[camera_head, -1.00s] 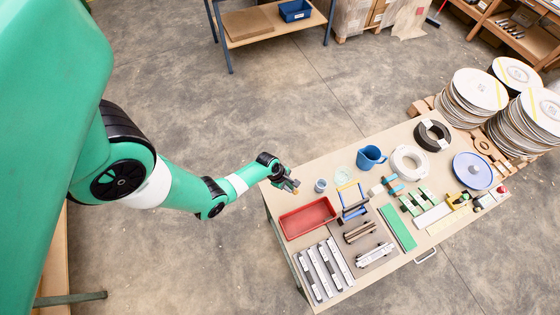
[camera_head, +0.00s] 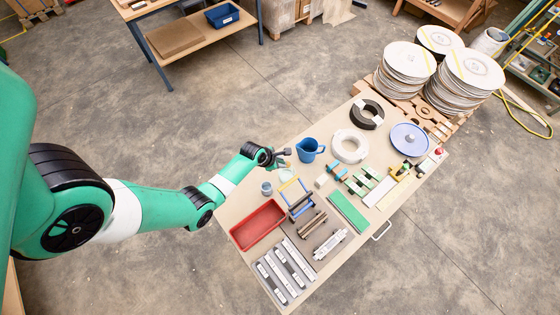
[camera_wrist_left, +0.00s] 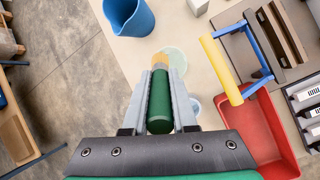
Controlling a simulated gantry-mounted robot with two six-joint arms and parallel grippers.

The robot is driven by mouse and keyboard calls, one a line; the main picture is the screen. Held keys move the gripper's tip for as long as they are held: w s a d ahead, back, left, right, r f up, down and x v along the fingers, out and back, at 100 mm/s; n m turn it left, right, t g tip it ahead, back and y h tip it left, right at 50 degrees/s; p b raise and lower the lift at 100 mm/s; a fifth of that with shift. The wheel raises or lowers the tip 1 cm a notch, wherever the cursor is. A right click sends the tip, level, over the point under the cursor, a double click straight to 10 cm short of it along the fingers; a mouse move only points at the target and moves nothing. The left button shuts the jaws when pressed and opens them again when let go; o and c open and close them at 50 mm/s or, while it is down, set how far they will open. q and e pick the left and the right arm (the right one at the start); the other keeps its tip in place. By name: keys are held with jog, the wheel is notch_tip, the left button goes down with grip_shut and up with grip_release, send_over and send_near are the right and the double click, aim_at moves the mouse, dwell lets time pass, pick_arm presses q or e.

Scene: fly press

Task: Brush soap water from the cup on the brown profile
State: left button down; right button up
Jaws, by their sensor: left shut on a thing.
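My left gripper (camera_head: 284,155) is over the table's far left side, shut on a brush. In the left wrist view the brush's green handle (camera_wrist_left: 160,103) lies between the fingers, its pale bristles (camera_wrist_left: 160,61) pointing forward over a pale translucent round dish (camera_wrist_left: 176,60). I cannot tell whether they touch it. The dish also shows in the head view (camera_head: 286,175). A small grey-blue cup (camera_head: 266,188) stands nearby; in the wrist view it is mostly hidden by a finger. The brown profile (camera_head: 312,222) lies on a dark mat nearer the front. My right gripper is not in view.
A blue jug (camera_head: 309,150) stands right of the gripper. A yellow-and-blue frame-shaped tool (camera_head: 297,200), a red tray (camera_head: 258,226) and silver profiles (camera_head: 330,244) occupy the front left. A white ring (camera_head: 349,147) and green blocks (camera_head: 361,184) are farther right.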

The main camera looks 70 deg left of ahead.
pick_arm(q)
jog(key=shift+w, duration=0.35)
jog(key=shift+s+f, duration=0.3)
jog(key=shift+f, duration=0.05)
jog(key=b, duration=1.1)
send_over(281, 180)
jog(key=f, duration=1.1)
jog(key=shift+a+f, duration=0.25)
jog(key=shift+a, duration=0.05)
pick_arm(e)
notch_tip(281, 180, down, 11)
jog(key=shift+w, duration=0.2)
pick_arm(q)
jog(key=shift+s, duration=0.1)
